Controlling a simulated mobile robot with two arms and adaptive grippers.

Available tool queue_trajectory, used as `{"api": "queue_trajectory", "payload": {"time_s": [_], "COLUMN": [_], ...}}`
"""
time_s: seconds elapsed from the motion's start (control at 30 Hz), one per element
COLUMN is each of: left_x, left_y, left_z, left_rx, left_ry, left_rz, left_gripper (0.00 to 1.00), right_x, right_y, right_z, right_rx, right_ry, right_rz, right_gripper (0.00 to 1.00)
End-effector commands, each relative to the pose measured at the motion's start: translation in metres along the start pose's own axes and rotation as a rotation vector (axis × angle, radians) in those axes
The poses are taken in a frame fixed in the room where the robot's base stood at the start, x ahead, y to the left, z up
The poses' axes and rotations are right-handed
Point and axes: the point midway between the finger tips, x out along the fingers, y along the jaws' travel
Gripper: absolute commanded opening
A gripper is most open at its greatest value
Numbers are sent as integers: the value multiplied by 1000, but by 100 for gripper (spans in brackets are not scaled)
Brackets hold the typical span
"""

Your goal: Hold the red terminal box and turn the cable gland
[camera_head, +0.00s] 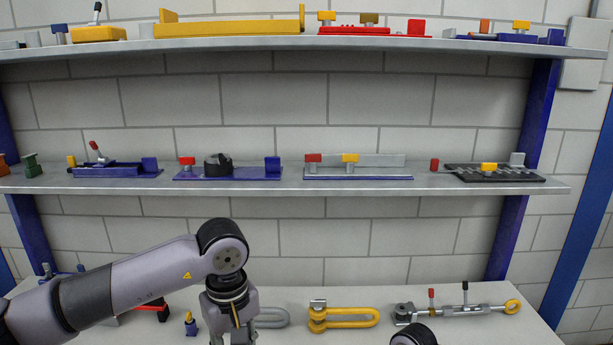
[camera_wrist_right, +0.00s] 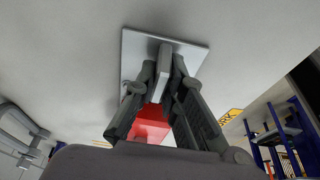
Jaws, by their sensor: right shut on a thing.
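In the right wrist view, my right gripper (camera_wrist_right: 165,68) is shut on a light grey upright bar (camera_wrist_right: 161,75) in front of a pale square plate (camera_wrist_right: 190,52). A red block (camera_wrist_right: 152,124), which looks like the red terminal box, shows between the fingers, partly hidden by them. I cannot tell whether the bar and red block are joined. No cable gland can be made out. In the head view, my left gripper (camera_head: 230,322) points down at the bottom edge, over the bench; its fingertips are cut off.
On the bench (camera_head: 470,330) lie a grey shackle (camera_head: 272,318), a yellow shackle (camera_head: 350,318) and a turnbuckle-like rod (camera_head: 460,310). A small blue piece (camera_head: 190,325) stands beside my left gripper. Two shelves (camera_head: 300,187) of fixtures hang behind.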

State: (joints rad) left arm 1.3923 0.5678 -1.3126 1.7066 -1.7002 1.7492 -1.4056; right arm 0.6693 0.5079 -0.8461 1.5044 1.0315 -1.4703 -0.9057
Motion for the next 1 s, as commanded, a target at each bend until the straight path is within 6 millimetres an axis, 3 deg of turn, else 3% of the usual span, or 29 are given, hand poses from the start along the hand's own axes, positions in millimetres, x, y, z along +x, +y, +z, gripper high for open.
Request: {"api": "queue_trajectory", "payload": {"time_s": [0.07,0.1,0.43,0.77,0.87,1.0], "left_x": [0,0,0,0,0,0], "left_y": [0,0,0,0,0,0], "left_z": [0,0,0,0,0,0], "left_rx": [0,0,0,0,0,0], "left_ry": [0,0,0,0,0,0], "left_rz": [0,0,0,0,0,0], "left_gripper": [32,32,32,32,32,32], "right_x": [1,1,0,-2,-11,-37], "right_y": [0,0,0,0,1,2], "right_z": [0,0,0,0,0,0], "right_rx": [0,0,0,0,-1,-2], "right_ry": [-1,-1,-1,0,0,0], "right_rz": [-2,-2,-1,0,1,6], "right_gripper": [0,11,33,33,33,33]}}
